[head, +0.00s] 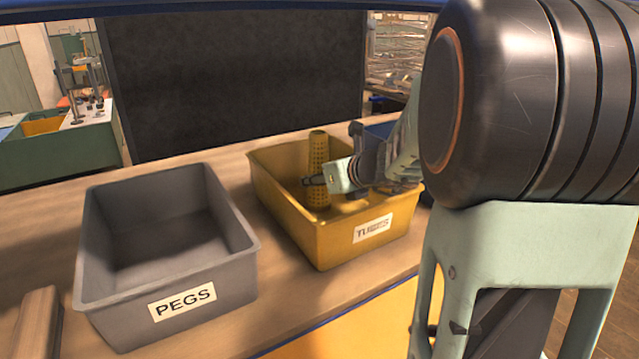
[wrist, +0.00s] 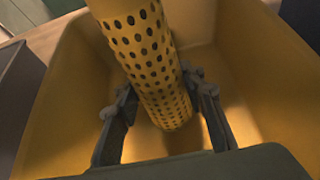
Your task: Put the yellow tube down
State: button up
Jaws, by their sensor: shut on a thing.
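The yellow tube (head: 318,158) is perforated with rows of dark holes and stands roughly upright within the yellow bin labelled TUBES (head: 345,241). My gripper (head: 312,181) reaches in from the right and is shut on the tube's side. In the wrist view the tube (wrist: 147,60) is between the two fingers (wrist: 160,95), with the yellow bin's walls (wrist: 255,85) around it. Whether the tube's lower end touches the bin floor cannot be told.
A grey bin labelled PEGS (head: 165,225) stands to the left and looks empty. A wooden block (head: 38,325) lies at the front left. A dark panel (head: 235,75) stands behind the bench.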

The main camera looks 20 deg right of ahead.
jog(key=shift+r, duration=0.1)
jog(key=shift+f, duration=0.2)
jog(key=o, duration=1.1)
jog(key=shift+r, duration=0.1)
